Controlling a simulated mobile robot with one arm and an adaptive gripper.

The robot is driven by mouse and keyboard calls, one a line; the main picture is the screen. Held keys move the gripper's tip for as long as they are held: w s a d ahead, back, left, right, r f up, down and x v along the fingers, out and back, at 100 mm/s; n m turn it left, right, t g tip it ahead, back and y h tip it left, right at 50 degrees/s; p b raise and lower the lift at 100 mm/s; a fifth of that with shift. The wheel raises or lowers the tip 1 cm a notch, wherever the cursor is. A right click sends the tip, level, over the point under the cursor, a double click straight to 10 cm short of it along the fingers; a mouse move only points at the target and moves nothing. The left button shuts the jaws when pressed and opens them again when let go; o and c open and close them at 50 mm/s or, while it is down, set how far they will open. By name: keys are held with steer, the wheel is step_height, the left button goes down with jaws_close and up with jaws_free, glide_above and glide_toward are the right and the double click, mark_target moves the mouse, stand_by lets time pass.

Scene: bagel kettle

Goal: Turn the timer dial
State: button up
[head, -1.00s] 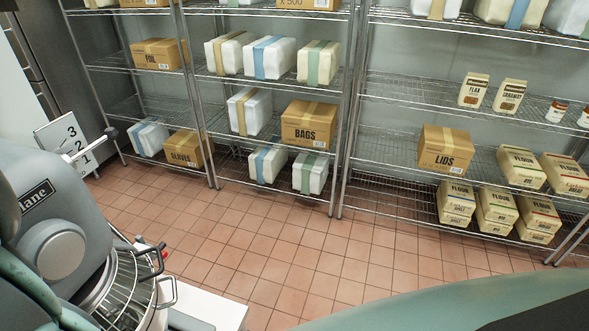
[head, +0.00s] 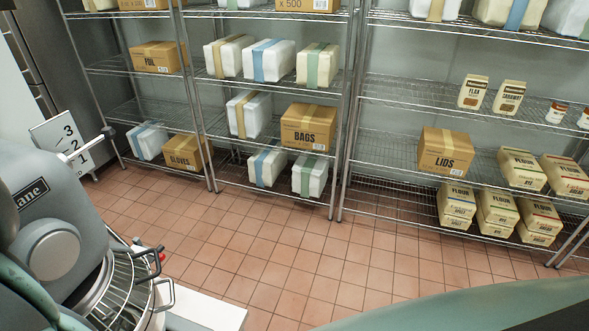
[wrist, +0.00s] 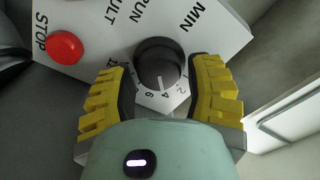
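The timer dial (wrist: 158,62) is a round black knob on a pale panel with numbers around it, in the middle of the wrist view. A pale mark on its lower side points roughly toward the 4. My gripper (wrist: 156,72) has two yellow ribbed fingers, one on each side of the dial. They are apart, with narrow gaps to the knob, and I cannot tell contact on the right side. The dial does not show in the head view. The grey mixer (head: 62,215) stands at lower left there, with my arm partly in front.
A red STOP button (wrist: 65,46) sits on the same panel, left of the dial. The mixer's wire guard (head: 130,280) and a white surface (head: 205,312) are at lower left. Wire shelves with boxes (head: 308,126) line the back. The tiled floor (head: 270,240) between is clear.

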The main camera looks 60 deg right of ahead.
steer(key=o, duration=0.3)
steer(key=shift+v, duration=3.8)
